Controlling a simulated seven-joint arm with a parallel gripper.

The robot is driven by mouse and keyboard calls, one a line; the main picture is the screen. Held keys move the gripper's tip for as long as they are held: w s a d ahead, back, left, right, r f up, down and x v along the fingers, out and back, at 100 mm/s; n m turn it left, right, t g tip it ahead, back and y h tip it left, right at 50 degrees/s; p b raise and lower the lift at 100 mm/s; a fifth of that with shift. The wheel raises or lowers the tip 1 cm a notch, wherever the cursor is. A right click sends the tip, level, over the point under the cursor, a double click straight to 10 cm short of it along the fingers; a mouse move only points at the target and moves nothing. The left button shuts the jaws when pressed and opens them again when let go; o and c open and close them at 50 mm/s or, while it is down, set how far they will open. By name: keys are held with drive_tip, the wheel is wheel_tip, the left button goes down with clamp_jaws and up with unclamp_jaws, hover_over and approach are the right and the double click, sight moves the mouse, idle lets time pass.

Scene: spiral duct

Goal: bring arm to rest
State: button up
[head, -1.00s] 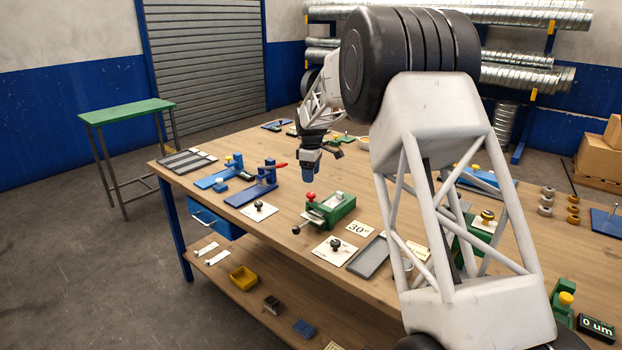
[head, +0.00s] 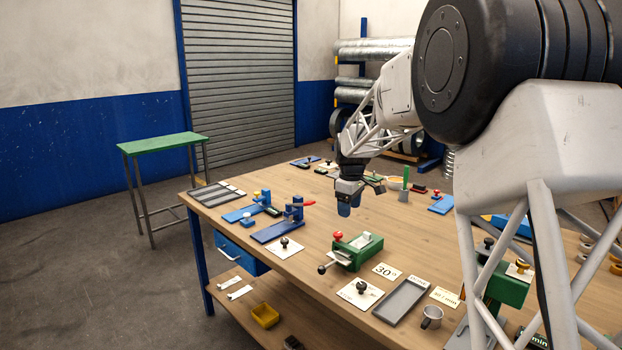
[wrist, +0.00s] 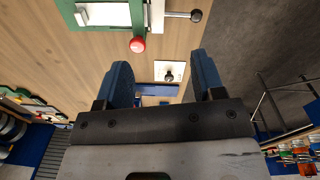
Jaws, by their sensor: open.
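My gripper (head: 347,203) hangs above the middle of the wooden workbench (head: 310,200), fingers pointing down. In the wrist view my gripper (wrist: 165,82) shows two blue fingertips set well apart with nothing between them. The bench top and a white card with a black knob (wrist: 169,71) show beyond the gap. My gripper is clear of the green fixture with a red knob (head: 356,250), which stands nearer the front of the bench. The fixture also shows at the top of the wrist view (wrist: 105,14).
Blue fixtures (head: 280,226) stand left of my gripper. A grey tray (head: 402,301), a metal cup (head: 432,317) and a 30° card (head: 386,271) lie near the front edge. A cup with a green handle (head: 404,190) stands to the right. A green-topped table (head: 163,144) stands apart at left.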

drive_tip(key=s+d+r+m, duration=0.2)
drive_tip(key=s+r, duration=0.1)
drive_tip(key=s, duration=0.7)
drive_tip(key=s+d+r+m+t, duration=0.1)
drive_tip(key=s+r+m, duration=0.1)
drive_tip(key=s, duration=0.7)
drive_tip(key=s+d+r+m, duration=0.2)
drive_tip(key=s+r, duration=0.1)
drive_tip(key=s, duration=0.7)
drive_tip(key=s+d+f+m, duration=0.1)
drive_tip(key=s+f+m, duration=0.1)
drive_tip(key=s, duration=1.1)
drive_tip(key=s+f+m+t, duration=0.1)
drive_tip(key=s+f+m, duration=0.2)
drive_tip(key=s, duration=1)
drive_tip(key=shift+s+d+f+m, duration=0.2)
drive_tip(key=shift+d+f+m, duration=0.15)
drive_tip(key=shift+f, duration=0.45)
